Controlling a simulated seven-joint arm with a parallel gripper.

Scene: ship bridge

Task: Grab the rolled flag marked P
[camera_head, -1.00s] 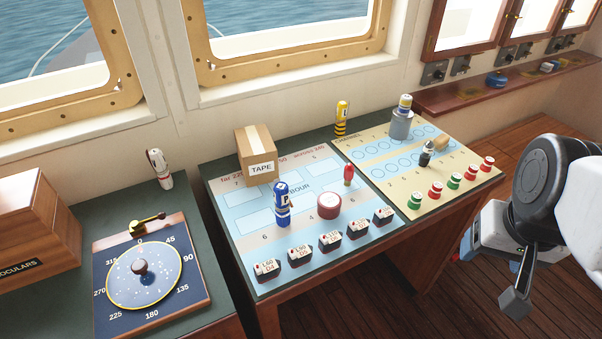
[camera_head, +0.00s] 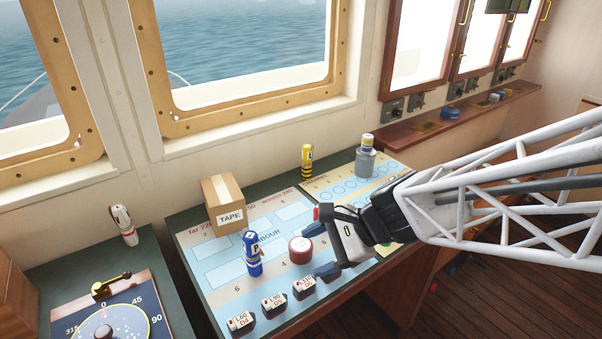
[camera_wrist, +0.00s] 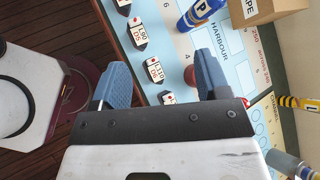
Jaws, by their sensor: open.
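The rolled flag marked P (camera_head: 253,257) is blue with white bands and a white P label. It stands upright on the blue harbour chart (camera_head: 215,266) on the desk. It also shows at the top of the wrist view (camera_wrist: 201,12), partly cut off. My gripper (camera_head: 316,243) is open and empty over the chart, to the right of the flag and apart from it. The wrist view shows its two blue fingers (camera_wrist: 160,67) spread, with the flag beyond them.
A red-sided round tin (camera_head: 300,250) stands between flag and gripper. A TAPE box (camera_head: 222,205) is behind the flag. Several labelled ship blocks (camera_head: 272,303) line the front edge. Other rolled flags stand around: yellow-black (camera_head: 307,160), white-red (camera_head: 123,225), and one on a grey cylinder (camera_head: 366,163).

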